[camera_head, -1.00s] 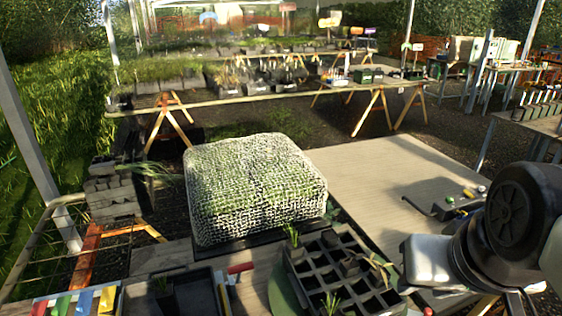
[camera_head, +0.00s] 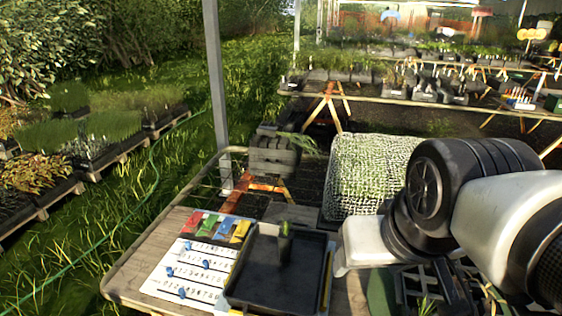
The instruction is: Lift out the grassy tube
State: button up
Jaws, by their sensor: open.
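The dark cell tray (camera_head: 450,290) is at the bottom right, mostly hidden behind my arm. A green grassy tuft (camera_head: 427,306) shows in it at the bottom edge; its tube is not clear. Some narrow leaves stand to its right. A single dark tube (camera_head: 284,246) with a little green at its top stands upright in the black open tray (camera_head: 262,275), left of the cell tray. My arm's white and black links reach in from the right. My gripper's fingers are not visible.
A white sheet with blue markers (camera_head: 190,270) and coloured tags (camera_head: 220,226) lies on the wooden bench (camera_head: 135,282). A mesh-covered block (camera_head: 365,180) stands behind my arm. Grey crates (camera_head: 272,158) stand beyond the bench. Grass and plant pallets are at left.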

aim_at(286, 237)
jog(key=u, duration=0.3)
jog(key=i+j+z, duration=0.25)
jog(key=j, duration=0.15)
jog(key=j+z, duration=0.3)
jog(key=j, duration=0.15)
jog(key=j+z, duration=0.25)
jog(key=j, duration=0.2)
